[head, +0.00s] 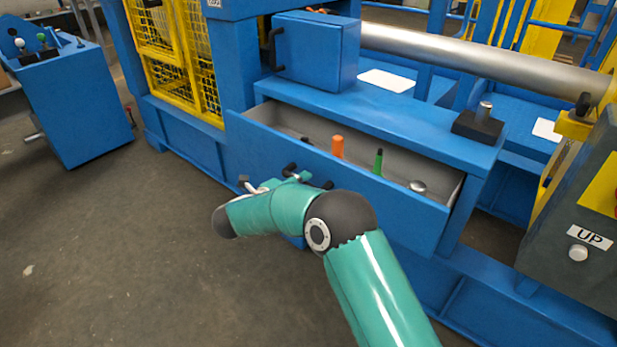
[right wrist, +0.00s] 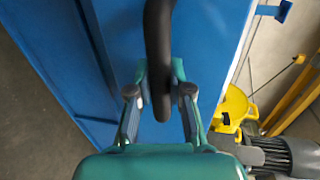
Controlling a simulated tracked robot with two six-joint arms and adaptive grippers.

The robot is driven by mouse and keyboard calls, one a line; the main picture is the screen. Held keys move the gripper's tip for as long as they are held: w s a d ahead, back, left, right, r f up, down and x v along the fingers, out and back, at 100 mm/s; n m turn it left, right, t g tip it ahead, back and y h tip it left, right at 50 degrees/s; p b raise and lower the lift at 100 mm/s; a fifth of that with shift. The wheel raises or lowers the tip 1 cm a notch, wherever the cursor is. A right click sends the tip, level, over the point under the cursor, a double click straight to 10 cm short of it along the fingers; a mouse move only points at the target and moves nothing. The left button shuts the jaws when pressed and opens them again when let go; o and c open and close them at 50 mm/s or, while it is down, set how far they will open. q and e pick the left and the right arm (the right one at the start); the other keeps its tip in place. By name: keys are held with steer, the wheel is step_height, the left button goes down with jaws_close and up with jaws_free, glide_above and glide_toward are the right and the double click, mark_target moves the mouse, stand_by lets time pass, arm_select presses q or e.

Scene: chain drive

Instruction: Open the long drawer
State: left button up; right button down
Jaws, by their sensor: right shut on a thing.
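The long drawer (head: 405,212) is blue with a grey inside and stands pulled out of the blue machine. An orange-handled tool (head: 337,146), a green-handled tool (head: 378,161) and a round metal piece (head: 418,186) show inside it. My right gripper (head: 303,178) is at the drawer's front, partly hidden by my arm. In the right wrist view, the black bar handle (right wrist: 158,42) passes between the fingers of my right gripper (right wrist: 161,90), which is shut on it. My left gripper is out of view.
A blue box with a black handle (head: 316,50) sits above the drawer. A grey control box with an UP label (head: 590,237) stands at the right. A blue console (head: 75,105) stands at the far left. The floor (head: 110,240) in front of the drawer is clear.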

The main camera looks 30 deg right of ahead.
steer(key=shift+f, duration=0.25)
steer(key=c, duration=1.2)
jaws_free()
steer(key=shift+o, duration=0.8)
steer(key=shift+r, duration=0.1)
steer(key=v, duration=1.2)
